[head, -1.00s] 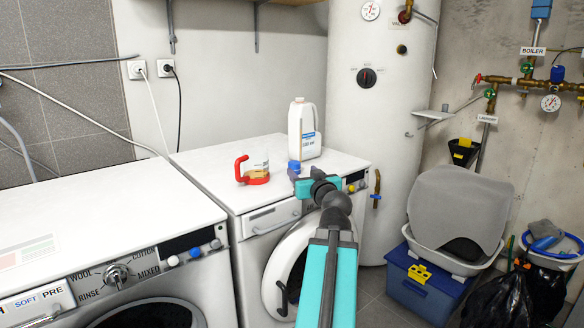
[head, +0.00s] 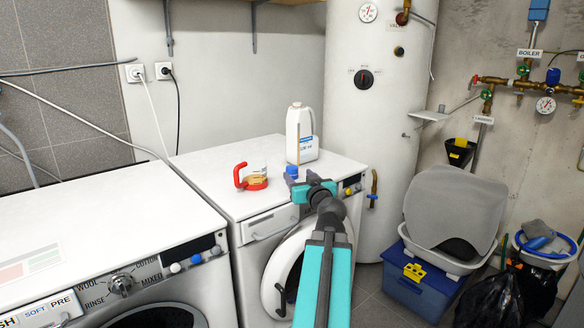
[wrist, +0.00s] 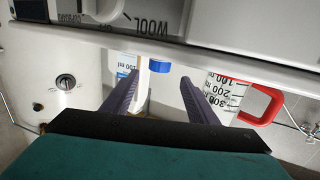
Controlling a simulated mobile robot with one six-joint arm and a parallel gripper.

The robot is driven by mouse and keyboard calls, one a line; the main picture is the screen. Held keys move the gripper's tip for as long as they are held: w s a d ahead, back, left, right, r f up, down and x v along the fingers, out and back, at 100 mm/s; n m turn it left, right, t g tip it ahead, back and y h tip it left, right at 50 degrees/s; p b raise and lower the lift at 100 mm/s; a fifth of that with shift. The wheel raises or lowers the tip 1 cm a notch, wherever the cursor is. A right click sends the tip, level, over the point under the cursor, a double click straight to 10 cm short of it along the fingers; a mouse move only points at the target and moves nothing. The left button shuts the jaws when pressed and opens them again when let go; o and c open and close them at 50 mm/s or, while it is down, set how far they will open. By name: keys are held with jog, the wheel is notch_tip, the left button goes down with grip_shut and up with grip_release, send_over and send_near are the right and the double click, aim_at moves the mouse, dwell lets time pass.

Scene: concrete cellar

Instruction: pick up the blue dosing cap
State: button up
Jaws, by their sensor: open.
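The blue dosing cap (head: 292,171) sits on top of the right-hand white washing machine (head: 225,192), near its front edge. In the wrist view, which looks upside down, the cap (wrist: 160,66) shows between the two fingertips, a little beyond them. My gripper (wrist: 159,79) is open and empty. In the head view my gripper (head: 298,186) is close to the cap, on its near side, and its fingers are partly hidden.
A clear measuring cup with a red handle (head: 241,175) stands left of the cap. A white detergent jug (head: 301,140) stands behind it. A boiler tank (head: 375,110) rises at the back right. The machine top left of the measuring cup is clear.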

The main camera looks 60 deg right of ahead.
aim_at(294, 171)
jog(key=shift+w+d+p, duration=0.5)
jog(key=shift+p, duration=3.05)
jog(key=shift+x, duration=2.4)
jog(key=shift+w+d+f, duration=0.2)
jog(key=shift+w+d, duration=0.15)
jog(key=shift+p+x, duration=0.75)
jog(key=shift+x, duration=1.85)
jog(key=shift+c, duration=0.4)
jog(key=c, duration=1)
